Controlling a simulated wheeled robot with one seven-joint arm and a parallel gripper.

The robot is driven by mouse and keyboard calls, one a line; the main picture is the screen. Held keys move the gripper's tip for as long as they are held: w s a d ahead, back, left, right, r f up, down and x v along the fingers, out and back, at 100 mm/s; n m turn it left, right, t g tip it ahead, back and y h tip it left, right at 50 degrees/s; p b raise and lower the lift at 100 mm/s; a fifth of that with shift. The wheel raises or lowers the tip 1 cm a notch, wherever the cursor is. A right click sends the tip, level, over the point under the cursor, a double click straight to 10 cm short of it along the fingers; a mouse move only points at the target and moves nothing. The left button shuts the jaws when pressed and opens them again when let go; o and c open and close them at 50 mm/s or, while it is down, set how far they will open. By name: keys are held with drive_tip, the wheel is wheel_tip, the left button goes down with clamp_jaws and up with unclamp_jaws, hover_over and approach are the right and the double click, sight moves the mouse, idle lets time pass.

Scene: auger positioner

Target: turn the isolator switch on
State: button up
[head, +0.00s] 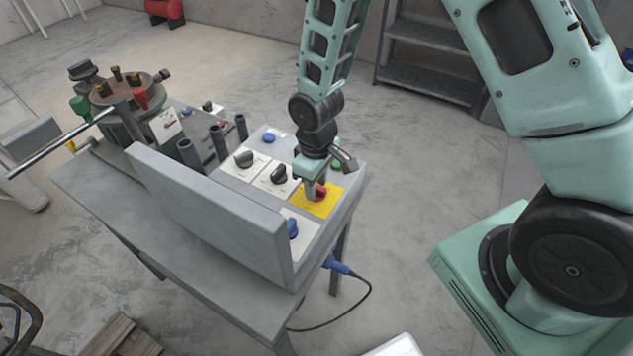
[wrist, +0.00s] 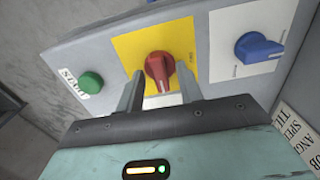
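The isolator switch is a red rotary knob (wrist: 158,70) on a yellow plate (wrist: 178,40). In the head view the red knob (head: 319,190) is partly hidden behind my gripper, on the yellow plate (head: 325,205) at the right end of the control panel. My gripper (wrist: 160,90) is open in the wrist view, with one finger to either side of the knob's lower part. I cannot tell whether the fingers touch it. In the head view my gripper (head: 314,190) points down at the knob.
A blue knob (wrist: 257,47) is right of the yellow plate and a green button (wrist: 90,82) left of it. Two black knobs (head: 245,158) (head: 279,174) sit nearby. A grey upright plate (head: 205,210) runs along the panel. A blue plug with cable (head: 338,265) hangs below.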

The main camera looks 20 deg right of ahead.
sight(317, 186)
wheel_tip(317, 186, up, 18)
drive_tip(key=b, duration=0.1)
drive_tip(key=shift+f+b, duration=0.25)
drive_tip(key=shift+b, duration=0.15)
idle(0.5)
drive_tip(key=s+a+r, duration=0.1)
drive_tip(key=s+a, duration=0.2)
drive_tip(key=s, duration=0.7)
drive_tip(key=s+a+r, duration=0.1)
drive_tip(key=s+a, duration=0.2)
drive_tip(key=s, duration=0.7)
drive_tip(key=shift+s+n+y, duration=0.15)
drive_tip(key=shift+n+y, duration=0.15)
drive_tip(key=shift+n, duration=0.1)
drive_tip(key=shift+a, duration=0.1)
